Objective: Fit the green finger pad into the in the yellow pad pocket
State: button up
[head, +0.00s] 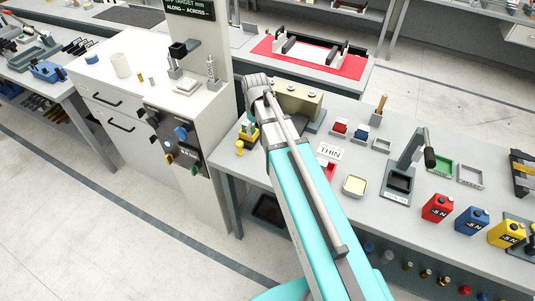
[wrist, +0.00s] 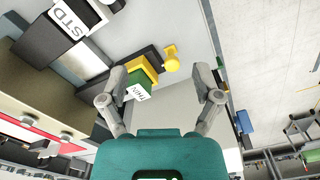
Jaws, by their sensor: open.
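The green finger pad (wrist: 141,81), with a white THIN label, is in the wrist view, close beside my left-hand finger. It lies against the yellow pad pocket (wrist: 143,65); I cannot tell how deep it sits in it. The pocket is on a dark base, with a yellow knob (wrist: 171,59) to its right. The yellow pocket also shows in the head view (head: 250,130), partly hidden by my arm. My gripper (wrist: 160,84) is open, its fingers wide apart on either side of the pad, with nothing clamped. My fingertips are hidden in the head view.
A dark block with an STD label (wrist: 74,22) lies upper left in the wrist view. A tan block (head: 297,100) stands on the bench beside my arm. A white cabinet (head: 190,120) stands left.

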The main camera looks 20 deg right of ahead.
jog(key=s+m, duration=0.4)
jog(key=s, duration=0.9)
jog(key=shift+d+m, duration=0.15)
jog(key=shift+m, duration=0.15)
notch_tip(320, 180, down, 8)
jog(key=b, duration=0.8)
